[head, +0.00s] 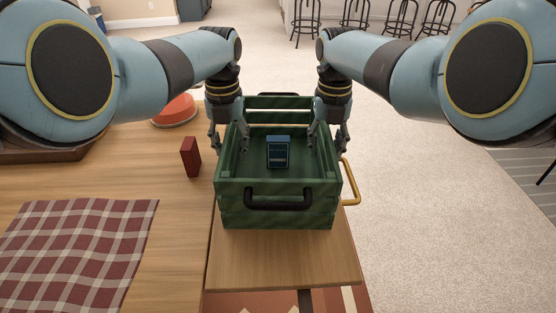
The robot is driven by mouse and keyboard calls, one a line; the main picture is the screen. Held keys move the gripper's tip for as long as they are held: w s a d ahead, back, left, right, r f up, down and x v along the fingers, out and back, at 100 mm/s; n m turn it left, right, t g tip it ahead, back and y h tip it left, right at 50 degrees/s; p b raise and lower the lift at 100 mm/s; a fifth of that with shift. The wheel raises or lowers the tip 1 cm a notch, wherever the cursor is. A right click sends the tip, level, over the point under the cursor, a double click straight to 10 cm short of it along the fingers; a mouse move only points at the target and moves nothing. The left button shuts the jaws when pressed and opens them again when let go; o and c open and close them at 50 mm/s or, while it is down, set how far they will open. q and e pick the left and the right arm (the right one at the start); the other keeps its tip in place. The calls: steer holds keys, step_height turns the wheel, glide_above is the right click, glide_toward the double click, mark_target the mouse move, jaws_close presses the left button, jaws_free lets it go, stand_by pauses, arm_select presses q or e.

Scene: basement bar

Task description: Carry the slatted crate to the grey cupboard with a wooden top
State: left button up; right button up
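The green slatted crate (232,198) sits upright on a wooden top (280,262), with a black handle on its near side. A small blue boxy item (278,153) is inside it. My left gripper (229,146) is over the crate's left wall, one finger outside and one inside, with a gap between them. My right gripper (328,146) straddles the right wall in the same way, its fingers apart. A grey-blue cabinet (193,9) is partly in view at the far top; I cannot tell whether it has a wooden top.
A dark red box (190,157), a red-orange round object (176,110) and a checked cloth (80,250) lie on the wooden table to the left. A brass-coloured rail (352,182) sticks out right of the crate. Several bar stools (355,14) stand far back. Pale carpet (430,220) is clear at right.

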arm_select(q)
steer(key=shift+c, duration=0.4)
arm_select(e)
steer(key=shift+c, duration=0.4)
arm_select(q)
jaws_close()
arm_select(e)
jaws_close()
